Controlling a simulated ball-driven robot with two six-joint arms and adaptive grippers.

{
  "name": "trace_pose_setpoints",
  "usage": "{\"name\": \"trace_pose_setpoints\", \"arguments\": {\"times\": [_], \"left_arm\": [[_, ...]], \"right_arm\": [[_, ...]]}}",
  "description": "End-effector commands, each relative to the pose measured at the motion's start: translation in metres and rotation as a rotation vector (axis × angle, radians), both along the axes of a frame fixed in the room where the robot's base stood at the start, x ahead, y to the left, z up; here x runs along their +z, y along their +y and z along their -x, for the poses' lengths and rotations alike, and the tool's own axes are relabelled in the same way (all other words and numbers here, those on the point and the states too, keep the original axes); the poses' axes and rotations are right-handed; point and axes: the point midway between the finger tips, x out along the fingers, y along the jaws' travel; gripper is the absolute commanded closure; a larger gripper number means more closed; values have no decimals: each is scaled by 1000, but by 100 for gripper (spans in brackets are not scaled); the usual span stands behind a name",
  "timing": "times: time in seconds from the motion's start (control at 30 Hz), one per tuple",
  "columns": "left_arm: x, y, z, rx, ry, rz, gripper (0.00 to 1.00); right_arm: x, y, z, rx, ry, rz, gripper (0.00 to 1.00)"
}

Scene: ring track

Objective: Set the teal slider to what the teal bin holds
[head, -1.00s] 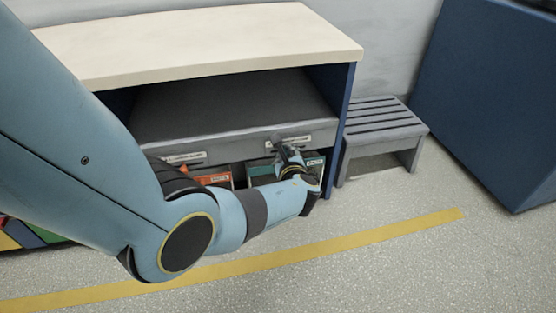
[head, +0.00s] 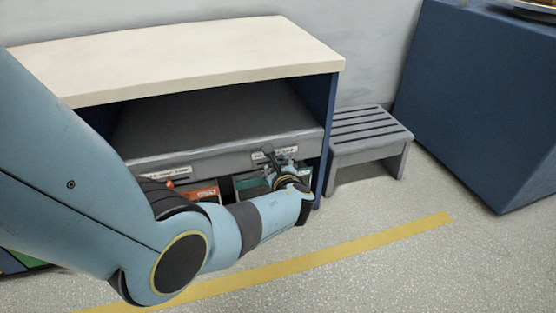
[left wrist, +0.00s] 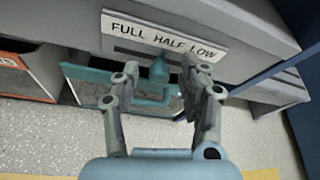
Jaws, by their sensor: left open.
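The teal slider (left wrist: 158,71) shows in the left wrist view as a teal knob below a white label plate (left wrist: 150,32) reading FULL, HALF, LOW. The knob is roughly below HALF. My left gripper (left wrist: 160,66) is open, with a finger on either side of the knob; I cannot tell if either touches it. In the head view, this gripper (head: 280,164) is at the drawer front. The teal bin (left wrist: 88,74) is below the slider, partly behind my fingers. It also shows in the head view (head: 248,184), partly hidden by my arm. Its fill level is unclear.
An orange bin (head: 203,193) sits left of the teal one, under the grey shelf front (head: 225,150). A cream-topped cabinet (head: 180,55) is above. A grey slatted stool (head: 370,130) and a large blue block (head: 480,100) are to the right. Floor in front is clear.

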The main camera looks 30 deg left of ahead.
Motion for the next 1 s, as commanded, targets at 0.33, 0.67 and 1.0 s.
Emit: {"name": "trace_pose_setpoints", "arguments": {"times": [0.33, 0.67, 1.0], "left_arm": [[43, 0, 0, 2, -5, 3, 56], [91, -1, 0, 0, -2, 2, 56], [98, -1, 0, -1, 1, 1, 56]], "right_arm": [[0, 0, 0, 0, 1, 0, 60], [0, 0, 0, 0, 1, 0, 60], [0, 0, 0, 0, 2, 0, 60]]}}
